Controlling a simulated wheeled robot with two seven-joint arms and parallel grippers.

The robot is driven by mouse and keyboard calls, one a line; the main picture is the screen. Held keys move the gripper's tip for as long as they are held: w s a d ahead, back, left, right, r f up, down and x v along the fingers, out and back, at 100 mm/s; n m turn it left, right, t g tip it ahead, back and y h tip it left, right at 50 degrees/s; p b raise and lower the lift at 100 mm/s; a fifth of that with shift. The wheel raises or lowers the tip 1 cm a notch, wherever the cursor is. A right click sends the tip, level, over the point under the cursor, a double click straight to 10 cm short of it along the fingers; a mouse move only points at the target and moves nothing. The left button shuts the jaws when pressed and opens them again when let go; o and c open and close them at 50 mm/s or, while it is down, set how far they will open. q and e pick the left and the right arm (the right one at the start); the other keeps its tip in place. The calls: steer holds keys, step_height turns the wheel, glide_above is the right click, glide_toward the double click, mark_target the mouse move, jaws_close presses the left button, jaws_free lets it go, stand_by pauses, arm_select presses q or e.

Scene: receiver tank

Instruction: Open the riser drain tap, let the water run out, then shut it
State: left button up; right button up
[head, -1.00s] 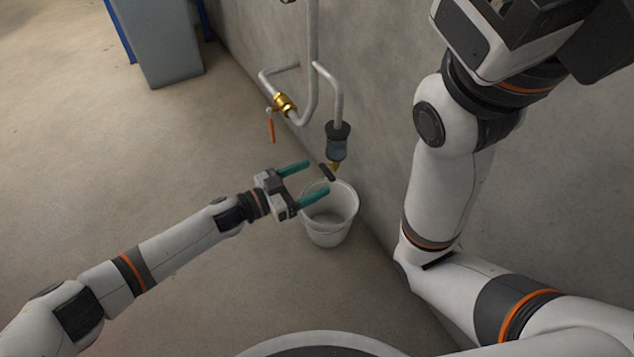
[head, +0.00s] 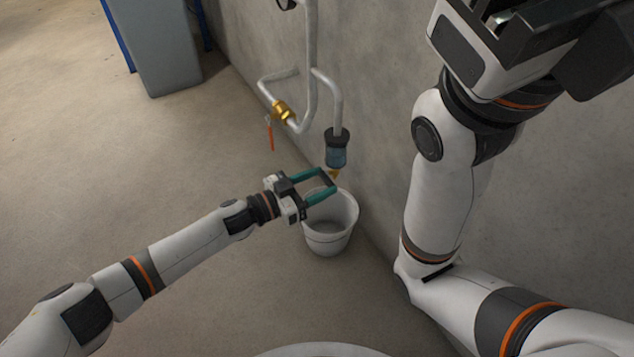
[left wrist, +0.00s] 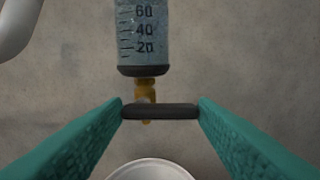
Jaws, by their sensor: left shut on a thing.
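The riser drain tap (left wrist: 145,88) is a small brass fitting under a clear graduated bowl (head: 336,154). The bowl holds bluish water and shows the marks 60, 40 and 20 in the left wrist view (left wrist: 143,35). The tap's dark bar handle (left wrist: 160,111) lies crosswise in front of the brass. My left gripper (head: 328,180) is shut on this handle, one teal finger at each end. A white bucket (head: 330,238) stands on the floor below the tap; its rim (left wrist: 150,165) shows under the handle. No running water is visible. My right gripper's fingers are out of view.
Grey pipes (head: 311,60) run along the concrete wall, with a brass valve (head: 283,110) and its red lever (head: 271,137) left of the tap. A grey cabinet (head: 168,50) stands at the back left. The floor at left is clear.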

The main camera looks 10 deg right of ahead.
arm_select(q)
steer(key=shift+m, duration=0.3)
steer(key=shift+m+p, duration=0.55)
steer(key=shift+m, duration=0.05)
steer(key=m, duration=0.2)
steer(key=f+m+p, duration=0.1)
steer(key=m, duration=0.1)
steer(key=shift+w+m, duration=0.1)
steer(key=shift+m, duration=0.3)
steer(key=shift+a, duration=0.1)
steer(key=o, duration=1)
